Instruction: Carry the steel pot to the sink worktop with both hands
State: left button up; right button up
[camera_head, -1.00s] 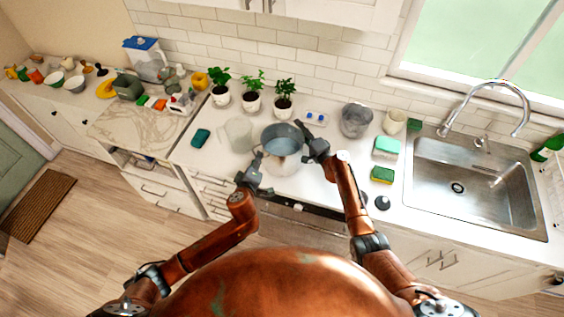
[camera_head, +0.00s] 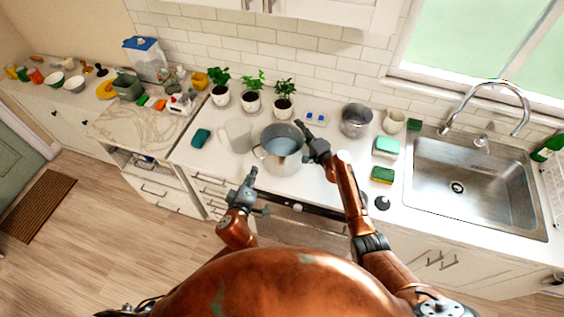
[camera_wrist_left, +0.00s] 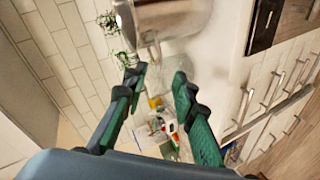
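The steel pot (camera_head: 268,160) stands on the white worktop between my arms, with a bluish interior. In the left wrist view its shiny wall and a handle (camera_wrist_left: 154,50) show at the top. My left gripper (camera_head: 250,177) is in front of the pot's left side, apart from it; in the left wrist view its fingers (camera_wrist_left: 160,82) are spread with nothing between them. My right gripper (camera_head: 306,135) is at the pot's right rim; its fingertips are too small to tell whether they hold the handle. The sink (camera_head: 470,185) is at the right.
Another steel pot (camera_head: 356,120) stands behind right. A clear pitcher (camera_head: 237,134) is left of the pot, with three potted plants (camera_head: 250,100) behind. Sponges (camera_head: 382,174), a cream jug (camera_head: 394,121) and a dark stopper (camera_head: 382,203) lie between pot and sink, leaving little free room there.

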pick_arm(q)
jog(key=shift+v, duration=0.75)
pick_arm(e)
jog(key=v, duration=1.2)
